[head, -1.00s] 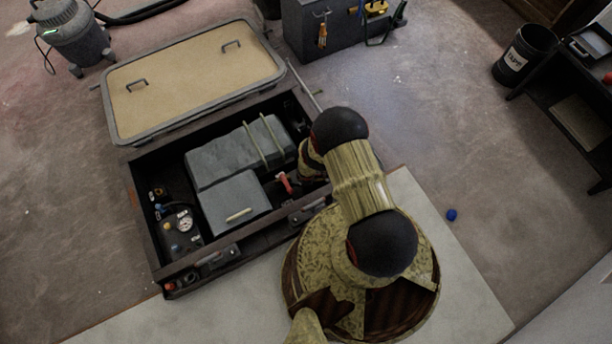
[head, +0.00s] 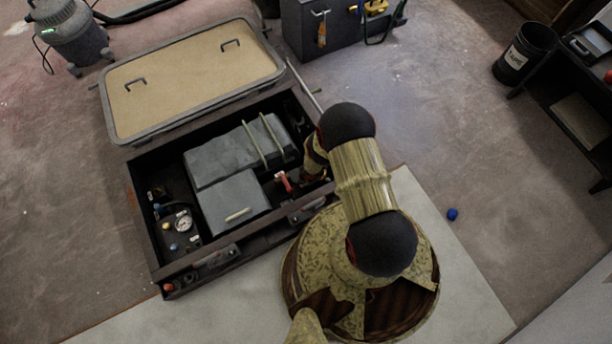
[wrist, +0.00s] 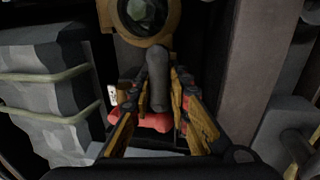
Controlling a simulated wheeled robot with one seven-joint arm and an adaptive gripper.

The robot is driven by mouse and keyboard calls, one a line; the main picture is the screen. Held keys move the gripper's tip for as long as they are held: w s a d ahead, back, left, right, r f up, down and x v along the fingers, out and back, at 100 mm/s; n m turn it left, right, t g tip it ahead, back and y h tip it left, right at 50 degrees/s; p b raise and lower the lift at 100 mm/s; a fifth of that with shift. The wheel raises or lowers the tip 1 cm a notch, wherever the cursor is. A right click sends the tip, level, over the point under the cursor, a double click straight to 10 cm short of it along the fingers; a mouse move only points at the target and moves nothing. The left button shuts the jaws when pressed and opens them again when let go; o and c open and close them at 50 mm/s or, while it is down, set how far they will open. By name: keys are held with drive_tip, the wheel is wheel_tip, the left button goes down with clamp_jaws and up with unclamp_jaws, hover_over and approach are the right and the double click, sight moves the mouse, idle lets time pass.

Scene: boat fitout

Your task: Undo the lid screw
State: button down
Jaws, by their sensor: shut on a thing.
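In the wrist view my gripper (wrist: 159,92) is shut on a dark grey rounded bar (wrist: 157,78), which stands between its two wood-patterned fingers. The bar looks like the lid screw's handle, but I cannot tell for sure. Just beyond it is a brass-coloured ring (wrist: 146,30) with a dark, glassy middle, cut off by the top of the picture. A red handle (wrist: 153,122) lies behind and below the fingers; it also shows in the head view (head: 283,181). In the head view my arm hides the fingertips and the bar.
The work is inside a dark open compartment (head: 226,254) with raised walls. Grey strapped boxes (head: 225,158) fill its middle, and a gauge panel (head: 184,224) sits at the left. A tan hatch cover (head: 192,82) lies behind.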

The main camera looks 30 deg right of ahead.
drive_tip(key=shift+w, duration=0.1)
drive_tip(key=c, duration=1.7)
unclamp_jaws()
drive_tip(key=shift+r, duration=0.1)
drive_tip(key=shift+s+r, duration=0.4)
drive_tip(key=shift+r, duration=1.55)
drive_tip(key=shift+s+r, duration=0.4)
drive_tip(key=shift+r, duration=1.5)
drive_tip(key=shift+s+r, duration=0.4)
drive_tip(key=shift+r, duration=1.55)
